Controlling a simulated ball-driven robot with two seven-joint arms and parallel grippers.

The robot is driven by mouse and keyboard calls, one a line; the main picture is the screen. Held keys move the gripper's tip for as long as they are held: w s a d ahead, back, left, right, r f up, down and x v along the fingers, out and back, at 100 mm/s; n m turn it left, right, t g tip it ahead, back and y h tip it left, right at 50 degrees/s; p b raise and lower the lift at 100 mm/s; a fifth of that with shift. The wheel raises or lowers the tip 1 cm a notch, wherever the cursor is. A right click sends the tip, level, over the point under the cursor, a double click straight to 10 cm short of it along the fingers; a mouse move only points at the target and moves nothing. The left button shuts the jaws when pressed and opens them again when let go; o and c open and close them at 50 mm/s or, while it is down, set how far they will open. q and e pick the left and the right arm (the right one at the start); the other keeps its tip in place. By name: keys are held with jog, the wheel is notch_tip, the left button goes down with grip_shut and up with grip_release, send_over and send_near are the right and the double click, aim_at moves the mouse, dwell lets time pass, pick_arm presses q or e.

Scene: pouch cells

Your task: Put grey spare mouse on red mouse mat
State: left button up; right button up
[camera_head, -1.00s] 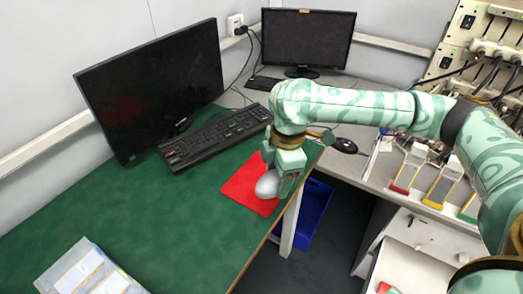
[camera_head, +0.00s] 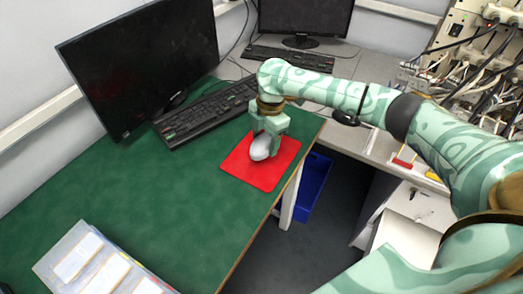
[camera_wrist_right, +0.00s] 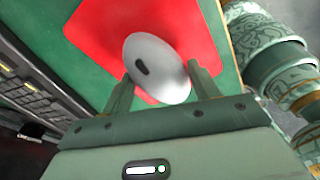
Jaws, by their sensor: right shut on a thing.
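The grey spare mouse (camera_head: 261,147) is light grey and rounded. My right gripper (camera_head: 266,146) is shut on it, with a finger on each side. In the right wrist view the mouse (camera_wrist_right: 157,68) sits between the two fingertips (camera_wrist_right: 160,82). The red mouse mat (camera_head: 262,176) lies flat on the green desk, directly below the mouse and gripper. The mat also fills the background in the right wrist view (camera_wrist_right: 100,25). I cannot tell whether the mouse touches the mat. My left gripper is not in view.
A black keyboard (camera_head: 205,114) lies left of the mat, before a large monitor (camera_head: 140,62). The desk's (camera_head: 150,200) right edge is close to the mat, with a blue bin (camera_head: 313,187) below. A dark mouse (camera_head: 346,118) lies on the grey desk behind.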

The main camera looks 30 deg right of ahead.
aim_at(263, 146)
jog(key=shift+w+f, duration=0.2)
jog(key=shift+f, duration=0.05)
jog(key=f+b, duration=0.1)
jog(key=f, duration=0.1)
jog(key=f+b, duration=0.1)
jog(key=f, duration=0.1)
jog(key=shift+w+b, duration=0.3)
jog(key=shift+b, duration=0.05)
jog(key=shift+r, duration=0.2)
jog(key=shift+c, duration=0.5)
jog(key=o, duration=1.1)
jog(key=shift+f, duration=0.15)
jog(key=shift+r, duration=0.2)
jog(key=r+p, duration=0.2)
jog(key=r, duration=0.2)
jog(key=d+r+p, duration=0.1)
jog(key=r+p, duration=0.1)
jog(key=r, duration=0.2)
jog(key=r+p, duration=0.2)
jog(key=r, duration=0.2)
jog(key=shift+w+d, duration=0.1)
jog(key=shift+d, duration=0.1)
